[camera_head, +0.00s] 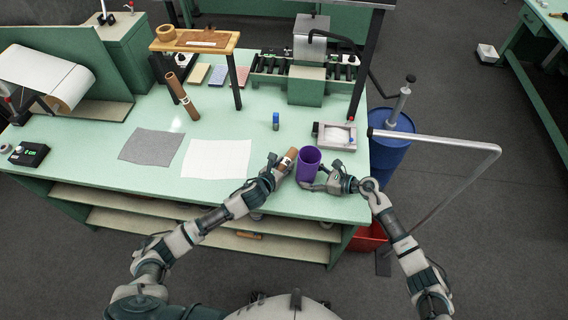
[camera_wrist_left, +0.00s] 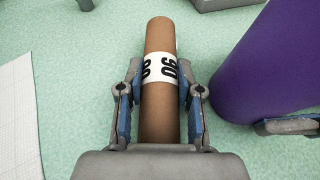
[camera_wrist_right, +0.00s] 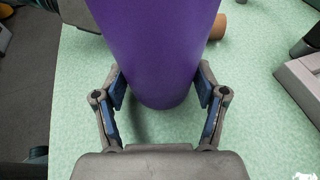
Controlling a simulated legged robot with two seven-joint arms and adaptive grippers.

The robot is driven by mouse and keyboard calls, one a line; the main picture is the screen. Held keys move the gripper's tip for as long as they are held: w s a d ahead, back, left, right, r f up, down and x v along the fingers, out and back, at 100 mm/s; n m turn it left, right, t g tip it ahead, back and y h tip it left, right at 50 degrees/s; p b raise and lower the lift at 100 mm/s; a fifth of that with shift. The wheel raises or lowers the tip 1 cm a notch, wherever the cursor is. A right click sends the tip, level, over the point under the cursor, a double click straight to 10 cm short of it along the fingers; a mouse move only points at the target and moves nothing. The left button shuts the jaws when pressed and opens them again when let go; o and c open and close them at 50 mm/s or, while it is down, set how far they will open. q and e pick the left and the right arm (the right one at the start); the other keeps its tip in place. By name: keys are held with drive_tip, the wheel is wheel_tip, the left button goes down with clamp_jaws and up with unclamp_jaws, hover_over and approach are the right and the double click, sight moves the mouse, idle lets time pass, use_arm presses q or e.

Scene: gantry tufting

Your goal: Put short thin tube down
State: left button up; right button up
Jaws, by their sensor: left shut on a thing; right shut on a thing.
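A short thin brown tube (camera_wrist_left: 160,105) with a white label printed with black digits lies between the fingers of my left gripper (camera_wrist_left: 160,100), which is shut on it. In the head view the tube (camera_head: 289,160) is at the front of the green table, just left of a purple cylinder (camera_head: 309,163). Whether the tube touches the tabletop I cannot tell. My right gripper (camera_wrist_right: 160,95) is shut on the purple cylinder (camera_wrist_right: 155,50), low on its side. The cylinder stands upright with a dark open top. The tube's end (camera_wrist_right: 218,27) shows behind it in the right wrist view.
A white sheet (camera_head: 217,159) and a grey sheet (camera_head: 152,146) lie left of the tube. A small blue bottle (camera_head: 276,121) and a tray (camera_head: 336,136) stand behind. The green tabletop (camera_head: 225,122) has free room between.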

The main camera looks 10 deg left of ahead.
sight(280, 167)
use_arm(q)
drive_tip(key=shift+f, duration=0.1)
drive_tip(key=o, duration=1.1)
drive_tip(key=shift+f, duration=0.1)
drive_tip(key=shift+c, duration=0.2)
drive_tip(key=shift+o, duration=0.2)
drive_tip(key=v, duration=1.1)
drive_tip(key=shift+a, duration=0.25)
drive_tip(key=shift+o, duration=0.2)
drive_tip(key=shift+s+r, duration=0.15)
drive_tip(key=shift+r, duration=0.25)
drive_tip(key=x, duration=0.7)
drive_tip(key=shift+d, duration=0.1)
drive_tip(key=shift+f+x, duration=0.25)
drive_tip(key=shift+x, duration=2.15)
